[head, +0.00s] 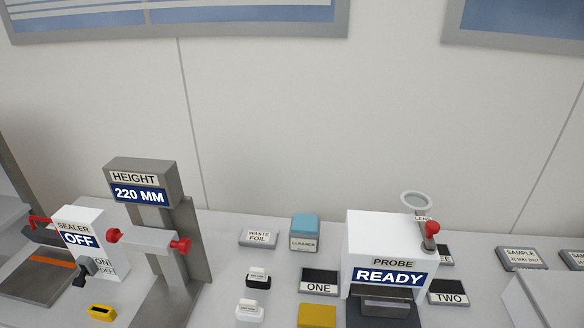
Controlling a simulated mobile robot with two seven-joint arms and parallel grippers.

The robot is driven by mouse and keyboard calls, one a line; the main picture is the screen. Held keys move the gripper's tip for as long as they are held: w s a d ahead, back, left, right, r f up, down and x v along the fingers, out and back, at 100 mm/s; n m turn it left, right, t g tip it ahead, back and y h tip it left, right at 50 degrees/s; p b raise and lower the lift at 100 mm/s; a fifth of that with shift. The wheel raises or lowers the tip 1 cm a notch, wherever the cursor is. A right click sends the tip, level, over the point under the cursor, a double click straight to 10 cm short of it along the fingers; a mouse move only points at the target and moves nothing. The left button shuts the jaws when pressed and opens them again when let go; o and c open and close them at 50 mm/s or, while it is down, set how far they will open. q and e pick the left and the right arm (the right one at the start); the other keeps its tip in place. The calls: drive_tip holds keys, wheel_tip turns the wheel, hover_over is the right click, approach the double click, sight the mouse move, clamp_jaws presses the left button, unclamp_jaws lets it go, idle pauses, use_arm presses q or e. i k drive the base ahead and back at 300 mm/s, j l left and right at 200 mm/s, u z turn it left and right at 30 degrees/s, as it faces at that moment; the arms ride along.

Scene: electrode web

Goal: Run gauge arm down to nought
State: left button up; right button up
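The height gauge stands left of the middle in the head view. Its grey display box (140,184) reads "HEIGHT" and "220 MM". Below the box is a dark grey upright column (196,240). The light grey gauge arm (149,239) lies across the column, well above the bench. The gauge's foot runs out of the bottom of the picture. Neither of my grippers is in view.
A white sealer (82,233) showing "OFF" stands close left, with a yellow item (102,312) in front. Right are a waste foil tray (258,238), a cleaner block (304,232), tray ONE (319,288) and a probe unit (375,240) showing "READY". A wall rises behind.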

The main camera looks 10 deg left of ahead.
sight(140, 239)
drive_tip(key=j+z, duration=0.1)
drive_tip(key=j, duration=0.45)
drive_tip(key=j+z, duration=0.1)
drive_tip(key=j, duration=0.45)
drive_tip(key=k+j+z, duration=0.1)
drive_tip(key=j, duration=0.45)
drive_tip(key=j+z, duration=0.1)
drive_tip(key=j, duration=0.45)
drive_tip(key=k+j, duration=0.15)
drive_tip(key=j, duration=0.4)
drive_tip(key=k+j+z, duration=0.15)
drive_tip(key=j, duration=0.4)
drive_tip(key=i, duration=0.05)
